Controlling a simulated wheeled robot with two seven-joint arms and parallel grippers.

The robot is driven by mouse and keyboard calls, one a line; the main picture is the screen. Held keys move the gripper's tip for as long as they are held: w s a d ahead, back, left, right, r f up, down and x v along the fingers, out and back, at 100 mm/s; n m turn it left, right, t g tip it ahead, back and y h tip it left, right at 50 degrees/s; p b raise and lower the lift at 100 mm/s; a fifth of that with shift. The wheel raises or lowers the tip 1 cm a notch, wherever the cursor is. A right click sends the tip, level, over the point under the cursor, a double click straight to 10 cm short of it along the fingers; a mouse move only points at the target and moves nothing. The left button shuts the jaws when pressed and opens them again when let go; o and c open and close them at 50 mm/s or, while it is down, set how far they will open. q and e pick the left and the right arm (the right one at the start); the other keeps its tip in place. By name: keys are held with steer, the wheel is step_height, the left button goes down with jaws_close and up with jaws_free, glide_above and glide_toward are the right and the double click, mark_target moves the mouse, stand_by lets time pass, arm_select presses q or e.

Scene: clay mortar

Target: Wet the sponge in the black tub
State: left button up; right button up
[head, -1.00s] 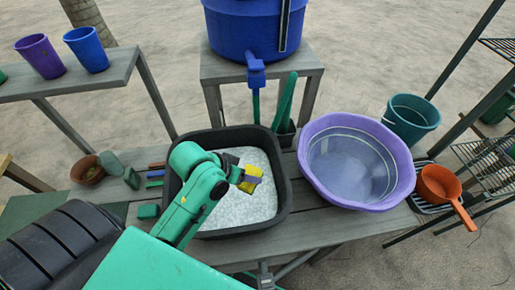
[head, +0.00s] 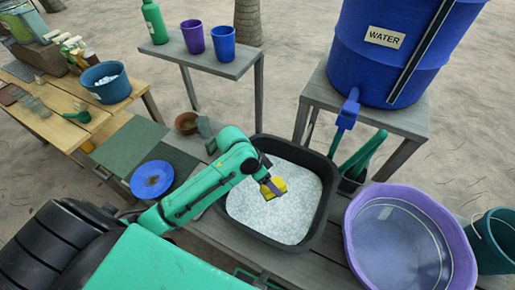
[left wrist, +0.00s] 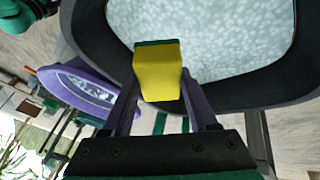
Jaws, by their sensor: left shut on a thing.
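The black tub (head: 322,212) stands on the grey bench and holds a pale, bubbly-looking content (head: 290,215). It also shows in the left wrist view (left wrist: 282,92). My left gripper (head: 268,187) reaches over the tub from the left and is shut on the sponge (head: 279,184). The sponge is a yellow block with a dark green face, seen between the purple fingers in the left wrist view (left wrist: 158,78). It appears to be above the tub's content, near the middle; the exact gap cannot be told. My right gripper is not in view.
A purple basin (head: 358,240) stands right of the tub. A blue water barrel (head: 385,75) with a tap (head: 346,112) stands behind. A blue plate (head: 152,180) and brown bowl (head: 187,123) are at the left. A teal bucket (head: 492,245) is far right.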

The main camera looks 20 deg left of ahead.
arm_select(q)
steer(key=shift+w+a+r+m+g+p, duration=0.3)
steer(key=shift+r+p, duration=0.1)
steer(key=shift+r, duration=0.2)
steer(key=shift+w+a+r+m+g+p, duration=0.25)
steer(key=shift+a+r+m+p, duration=0.1)
steer(key=shift+r, duration=0.2)
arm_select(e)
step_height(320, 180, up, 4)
arm_select(q)
steer(key=shift+m+g, duration=0.35)
steer(key=f+b, duration=0.3)
steer(key=f, duration=0.3)
steer(key=f+b, duration=0.3)
steer(key=f, duration=0.3)
steer(key=f+b, duration=0.3)
steer(key=f, duration=0.3)
steer(key=shift+w+a+b, duration=0.15)
steer(key=shift+a+b, duration=0.15)
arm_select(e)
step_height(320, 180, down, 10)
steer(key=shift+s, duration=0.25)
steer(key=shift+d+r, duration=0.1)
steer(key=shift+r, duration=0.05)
arm_select(q)
step_height(320, 180, up, 17)
steer(key=p, duration=1)
steer(key=shift+f, duration=0.15)
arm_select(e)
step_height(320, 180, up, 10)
